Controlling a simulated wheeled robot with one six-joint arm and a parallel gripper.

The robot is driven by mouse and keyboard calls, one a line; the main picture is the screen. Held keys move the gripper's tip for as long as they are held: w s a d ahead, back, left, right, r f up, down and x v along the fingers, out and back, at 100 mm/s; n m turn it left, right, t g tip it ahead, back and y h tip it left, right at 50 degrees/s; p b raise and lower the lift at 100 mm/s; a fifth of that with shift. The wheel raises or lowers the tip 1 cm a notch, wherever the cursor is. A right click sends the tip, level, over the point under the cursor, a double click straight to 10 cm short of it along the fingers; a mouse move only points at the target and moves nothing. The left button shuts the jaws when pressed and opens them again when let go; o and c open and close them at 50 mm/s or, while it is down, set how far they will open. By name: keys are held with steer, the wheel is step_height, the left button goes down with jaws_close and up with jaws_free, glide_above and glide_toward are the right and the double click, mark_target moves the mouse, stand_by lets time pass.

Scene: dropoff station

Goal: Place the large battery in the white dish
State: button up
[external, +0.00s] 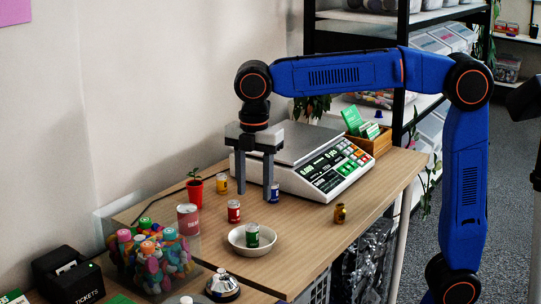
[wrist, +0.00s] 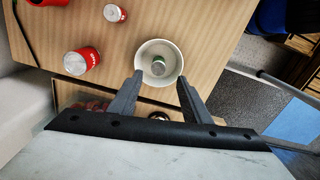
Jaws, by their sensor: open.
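The white dish (external: 233,245) stands on the wooden table, and its rim also shows in the wrist view (wrist: 141,52). A small green cylinder with a silver top (external: 252,234) stands upright inside the dish; it shows between the fingertips in the wrist view (wrist: 158,67). I cannot tell for sure whether this cylinder is the large battery, since its label is too small to read. My gripper (external: 254,193) is open and empty, its fingers pointing down above the table. In the wrist view its fingertips (wrist: 160,79) lie at either side of the dish's near edge.
A red can (external: 188,220) and a smaller red can (external: 234,211) stand left of the dish. A yellow can (external: 222,183), a blue can (external: 273,193) and a brown-gold jar (external: 340,213) stand around. A scale (external: 327,170) is behind; a clear bin (external: 150,255) is front left.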

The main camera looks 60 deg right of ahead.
steer(key=s+d+f+m+t, duration=0.15)
steer(key=s+d+m, duration=0.35)
steer(key=d, duration=0.5)
steer(key=s+d+f+m+t, duration=0.1)
steer(key=s+d+f+m, duration=0.1)
steer(key=s+d+m, duration=0.5)
steer(key=s+d+f+m+t, duration=0.2)
steer(key=s+d+f+m, duration=0.5)
steer(key=s+d+f, duration=0.4)
steer(key=d, duration=0.2)
steer(key=shift+s+d+m, duration=0.3)
steer(key=shift+s+m, duration=0.1)
